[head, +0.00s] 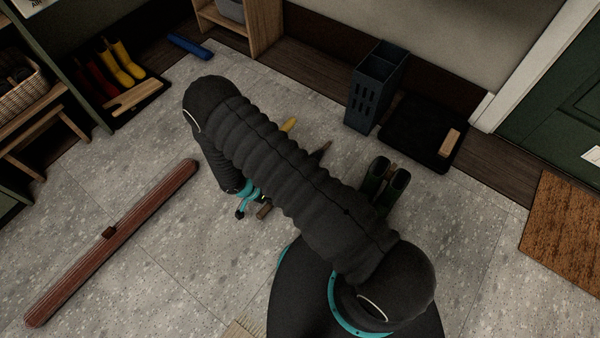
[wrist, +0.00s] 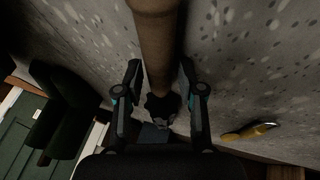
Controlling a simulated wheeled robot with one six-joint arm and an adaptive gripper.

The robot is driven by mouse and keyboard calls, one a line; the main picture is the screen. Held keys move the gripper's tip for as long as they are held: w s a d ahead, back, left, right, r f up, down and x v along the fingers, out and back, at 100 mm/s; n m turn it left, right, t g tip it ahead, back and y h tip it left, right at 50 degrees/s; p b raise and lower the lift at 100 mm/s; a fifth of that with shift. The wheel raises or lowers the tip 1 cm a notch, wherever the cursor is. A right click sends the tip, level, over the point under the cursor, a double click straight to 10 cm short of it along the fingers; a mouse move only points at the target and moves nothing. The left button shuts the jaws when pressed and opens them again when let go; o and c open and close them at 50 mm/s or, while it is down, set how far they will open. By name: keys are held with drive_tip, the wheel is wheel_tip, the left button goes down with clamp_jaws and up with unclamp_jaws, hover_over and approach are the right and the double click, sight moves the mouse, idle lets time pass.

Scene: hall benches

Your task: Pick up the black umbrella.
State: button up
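A brown, round shaft (wrist: 157,40) runs down from the top of the wrist view and ends in a dark, ragged part (wrist: 162,106). It appears to be the umbrella, with a wooden handle and black cloth, but most of it is hidden. In the head view a brown stub (head: 264,211) shows beside my gripper (head: 247,203); my arm covers what lies behind it. In the wrist view my gripper (wrist: 160,76) is open, one finger on each side of the shaft, with narrow gaps.
Dark green boots (head: 385,183) stand to the right of my arm. A yellow object (head: 289,125) lies behind it. A slatted dark bin (head: 375,88) and black tray (head: 420,132) stand by the wall. A long reddish roll (head: 120,235) lies on the left floor.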

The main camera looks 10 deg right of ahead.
clamp_jaws()
drive_tip(key=shift+r, duration=0.15)
